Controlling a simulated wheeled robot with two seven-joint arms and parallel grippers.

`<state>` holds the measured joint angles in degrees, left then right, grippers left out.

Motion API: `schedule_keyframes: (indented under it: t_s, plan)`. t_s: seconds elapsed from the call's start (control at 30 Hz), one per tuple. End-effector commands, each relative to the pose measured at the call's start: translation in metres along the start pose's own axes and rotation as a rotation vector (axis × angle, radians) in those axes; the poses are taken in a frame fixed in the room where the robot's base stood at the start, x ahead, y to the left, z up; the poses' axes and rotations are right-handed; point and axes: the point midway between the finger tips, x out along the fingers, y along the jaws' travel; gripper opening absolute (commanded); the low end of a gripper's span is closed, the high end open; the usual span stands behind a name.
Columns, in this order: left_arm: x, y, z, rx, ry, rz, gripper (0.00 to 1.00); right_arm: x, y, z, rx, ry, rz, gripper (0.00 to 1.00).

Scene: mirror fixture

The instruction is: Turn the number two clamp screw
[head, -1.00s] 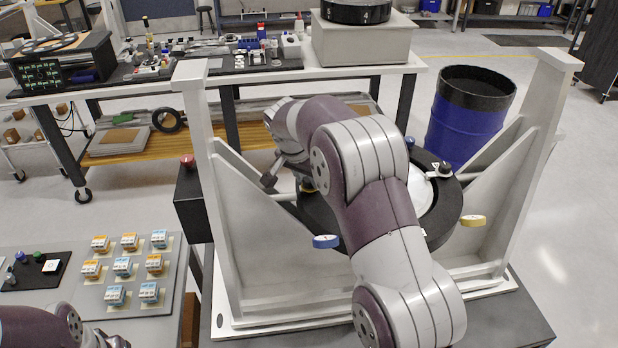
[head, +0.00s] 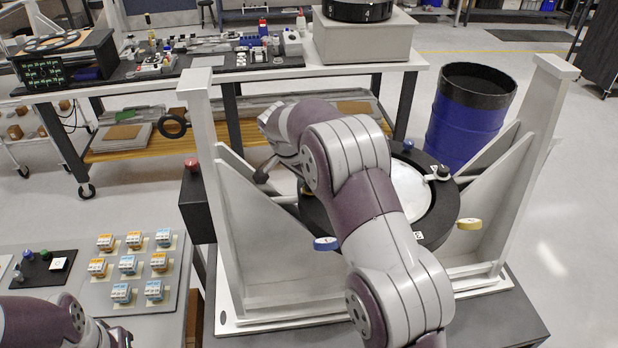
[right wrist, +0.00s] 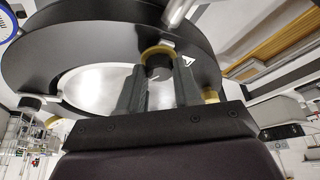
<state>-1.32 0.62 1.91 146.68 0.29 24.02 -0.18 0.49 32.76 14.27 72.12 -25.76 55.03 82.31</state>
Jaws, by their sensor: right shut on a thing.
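The black mirror ring (head: 447,215) with its bright mirror (head: 408,188) hangs between two pale uprights. Clamps sit around the rim, including a blue-ended one (head: 326,243), a yellow-ended one (head: 468,224) and a dark knob (head: 443,172). My right gripper (right wrist: 160,80) is at the ring's far left side, mostly hidden by my arm in the head view. In the right wrist view its fingers are closed on a dark clamp screw knob (right wrist: 158,66) with a tan collar. A white triangular mark lies beside it; I cannot read a number. My left arm shows at lower left, its gripper barely visible.
A black box with a red button (head: 191,163) stands left of the frame. A panel with blue and orange blocks (head: 127,264) lies at left. A blue drum (head: 468,115) and a workbench (head: 240,78) stand behind. Floor at right is clear.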

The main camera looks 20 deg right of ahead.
Motion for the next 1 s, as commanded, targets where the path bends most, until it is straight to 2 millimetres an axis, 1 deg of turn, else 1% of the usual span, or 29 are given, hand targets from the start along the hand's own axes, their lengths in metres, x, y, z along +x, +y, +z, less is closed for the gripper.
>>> schedule_keyframes:
  t_s: [0.03, 0.07, 0.1, 0.13, 0.37, 0.47, 0.57, 0.7, 0.8, 0.9, 1.0]
  plan:
    - [0.000, 0.000, 0.000, 0.000, 0.000, 0.000, 0.43, 0.001, 0.000, 0.001, -0.001, -0.002, 0.001, 0.03]
    - [0.000, 0.000, 0.000, 0.000, 0.000, 0.000, 0.43, 0.001, 0.000, 0.001, -0.001, -0.002, 0.001, 0.40]
    - [0.000, 0.000, 0.000, 0.000, 0.000, 0.000, 0.43, 0.001, 0.000, 0.001, -0.001, -0.002, 0.001, 0.53]
    - [0.000, 0.000, 0.000, 0.000, 0.000, 0.000, 0.43, 0.001, 0.000, 0.001, -0.001, -0.002, 0.001, 0.59]
    - [0.000, 0.000, 0.000, 0.000, 0.000, 0.000, 0.43, 0.000, 0.000, 0.001, -0.001, -0.001, 0.000, 0.59]
    - [-0.006, 0.000, -0.001, 0.000, 0.000, 0.000, 0.43, -0.007, 0.000, -0.001, -0.001, -0.001, 0.000, 0.59]
    - [-0.026, 0.000, -0.003, 0.000, 0.000, 0.000, 0.43, -0.031, -0.001, -0.003, -0.001, 0.000, -0.002, 0.59]
    - [-0.063, 0.000, -0.008, 0.000, 0.000, 0.000, 0.43, -0.074, 0.000, -0.004, -0.003, -0.001, 0.000, 0.59]
    - [-0.085, 0.000, -0.010, 0.000, 0.000, 0.000, 0.43, -0.100, 0.000, -0.004, -0.002, -0.001, 0.000, 0.59]
    - [-0.100, 0.000, -0.012, 0.000, 0.000, 0.000, 0.43, -0.118, 0.000, -0.002, -0.004, -0.001, 0.000, 0.59]
    - [-0.108, 0.000, -0.013, 0.000, 0.000, 0.000, 0.43, -0.126, 0.000, -0.001, -0.002, -0.001, 0.001, 0.59]
